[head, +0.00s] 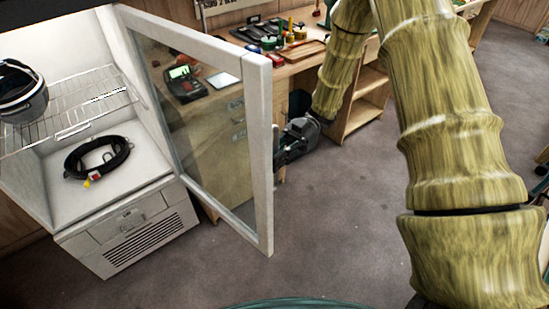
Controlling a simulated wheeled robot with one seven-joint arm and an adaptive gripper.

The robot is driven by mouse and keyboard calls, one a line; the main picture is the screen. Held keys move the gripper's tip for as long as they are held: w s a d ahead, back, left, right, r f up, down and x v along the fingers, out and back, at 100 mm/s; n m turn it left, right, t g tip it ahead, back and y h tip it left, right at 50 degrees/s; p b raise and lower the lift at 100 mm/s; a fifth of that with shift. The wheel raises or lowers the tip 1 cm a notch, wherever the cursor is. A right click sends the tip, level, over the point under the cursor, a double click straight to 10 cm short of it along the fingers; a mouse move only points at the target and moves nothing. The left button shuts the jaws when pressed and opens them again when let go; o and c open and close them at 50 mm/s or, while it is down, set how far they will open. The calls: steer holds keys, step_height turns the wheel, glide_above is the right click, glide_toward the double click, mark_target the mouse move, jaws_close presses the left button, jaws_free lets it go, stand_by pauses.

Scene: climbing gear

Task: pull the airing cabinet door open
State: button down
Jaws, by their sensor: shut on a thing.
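The airing cabinet (62,215) stands at the left, white, with its inside showing. Its glass door (258,165), framed in white, is swung wide open to the right. My gripper (279,150) is at the outer side of the door's free edge, about halfway up. It is shut on the door's handle, which is mostly hidden by the fingers and the frame. My arm, with a bamboo-like look, reaches in from the right.
A coiled black cable (98,157) lies on the cabinet floor. A wooden workbench (300,60) with tools stands behind the door. The grey floor (330,225) in front is clear.

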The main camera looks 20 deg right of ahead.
steer(key=c, duration=1.8)
jaws_free()
steer(key=shift+o, duration=0.2)
steer(key=v, duration=1.2)
